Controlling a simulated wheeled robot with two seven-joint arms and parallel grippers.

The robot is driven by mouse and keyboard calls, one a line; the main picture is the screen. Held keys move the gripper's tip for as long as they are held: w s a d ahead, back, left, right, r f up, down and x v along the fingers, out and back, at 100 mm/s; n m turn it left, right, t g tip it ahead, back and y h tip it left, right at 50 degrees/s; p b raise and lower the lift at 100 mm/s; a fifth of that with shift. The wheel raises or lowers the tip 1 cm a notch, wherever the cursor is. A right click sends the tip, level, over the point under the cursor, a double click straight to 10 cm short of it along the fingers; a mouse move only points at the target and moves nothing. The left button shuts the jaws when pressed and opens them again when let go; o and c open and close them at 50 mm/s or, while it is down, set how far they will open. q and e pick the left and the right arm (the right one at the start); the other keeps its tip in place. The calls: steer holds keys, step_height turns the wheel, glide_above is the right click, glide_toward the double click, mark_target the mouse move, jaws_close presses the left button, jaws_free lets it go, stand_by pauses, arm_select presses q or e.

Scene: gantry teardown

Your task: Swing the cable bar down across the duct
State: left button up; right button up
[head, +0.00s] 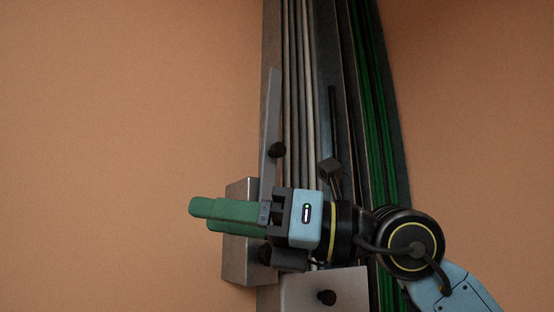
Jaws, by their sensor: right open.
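The duct (269,35) runs up the picture with several pale and grey cables lying along it. A flat grey bar (270,120), which looks like the cable bar, stands nearly upright along the duct's left side, not across it. A dark knob (277,150) sits at its right edge. Its lower end is hidden behind my right gripper (199,213). That gripper comes in from the lower right and points left, its green fingers in front of a metal block. The fingers are open and overlap in this view, with nothing seen between them. My left gripper is out of view.
The metal block (238,268) stands at the duct's left edge. A grey plate (340,285) with a dark knob (326,297) crosses the duct at the bottom. Green strips (376,110) run along the right side. Plain orange surface lies on both sides.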

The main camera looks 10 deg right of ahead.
steer(key=w+d+r+m+t+h, duration=0.1)
steer(key=w+d+r+t+h, duration=0.1)
steer(key=d+r+t+h, duration=0.25)
steer(key=m+t+h, duration=0.5)
steer(key=t+h, duration=0.2)
glide_toward(281, 147)
steer(key=shift+g, duration=0.25)
steer(key=p+x, duration=0.5)
steer(key=x, duration=0.4)
steer(key=shift+w+r, duration=0.15)
steer(key=shift+w, duration=0.15)
steer(key=shift+x, duration=0.8)
